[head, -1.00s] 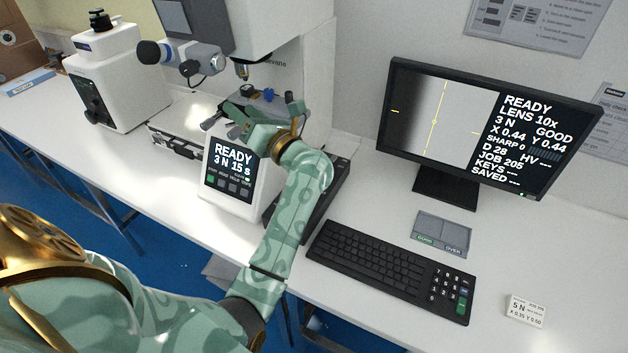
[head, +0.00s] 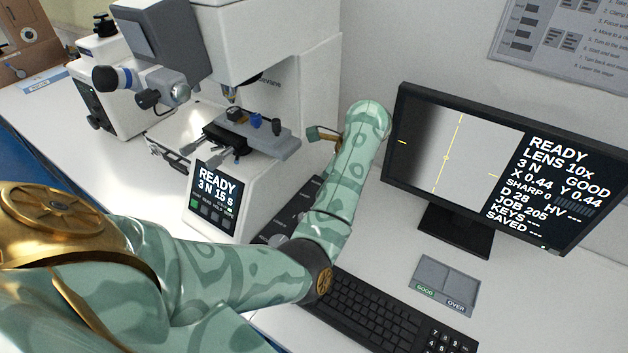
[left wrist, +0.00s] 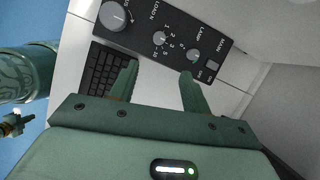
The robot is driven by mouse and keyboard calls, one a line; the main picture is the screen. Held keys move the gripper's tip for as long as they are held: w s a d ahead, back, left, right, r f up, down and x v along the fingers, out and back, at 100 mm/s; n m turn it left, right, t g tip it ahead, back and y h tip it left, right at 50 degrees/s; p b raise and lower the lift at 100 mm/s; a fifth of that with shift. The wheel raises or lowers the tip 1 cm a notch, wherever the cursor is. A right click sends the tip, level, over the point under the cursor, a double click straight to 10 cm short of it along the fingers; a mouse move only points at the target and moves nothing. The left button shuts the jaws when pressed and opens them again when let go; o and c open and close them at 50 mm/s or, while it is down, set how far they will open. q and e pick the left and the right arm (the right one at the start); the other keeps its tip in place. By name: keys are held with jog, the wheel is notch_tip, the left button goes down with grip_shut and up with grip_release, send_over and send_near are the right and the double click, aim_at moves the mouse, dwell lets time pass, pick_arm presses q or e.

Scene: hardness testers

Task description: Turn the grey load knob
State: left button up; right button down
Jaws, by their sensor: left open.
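The control panel (left wrist: 178,22) shows in the left wrist view, dark with white print. The grey load knob (left wrist: 160,38), marked LOAD N, has numbers from 1 to 10 around it. My left gripper (left wrist: 158,68) is open, its two green fingers pointing at the panel. The knob lies just beyond the gap between the fingertips, and nothing is held. In the head view, my left forearm reaches to the tester's right side. The left fingers are not clearly seen there, and the load knob does not show.
A larger grey knob (left wrist: 115,15) sits left of the load knob; the lamp knob (left wrist: 193,55) and main switch (left wrist: 212,66) sit right. The tester's stage (head: 250,138), the monitor (head: 470,165) and the keyboard (head: 385,318) are close to my arm.

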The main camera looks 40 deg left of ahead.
pick_arm(q)
jog(key=b+x, duration=0.6)
jog(key=x, duration=0.8)
jog(key=shift+a+f, duration=0.15)
jog(key=shift+f, duration=0.15)
jog(key=shift+s+a+f, duration=0.1)
jog(key=shift+a+f, duration=0.15)
jog(key=shift+f, duration=0.3)
pick_arm(e)
jog(key=s+f, duration=0.3)
jog(key=f, duration=0.3)
jog(key=shift+f, duration=0.3)
pick_arm(q)
jog(key=c, duration=1)
pick_arm(e)
jog(key=shift+s+g, duration=0.1)
jog(key=shift+g, duration=0.2)
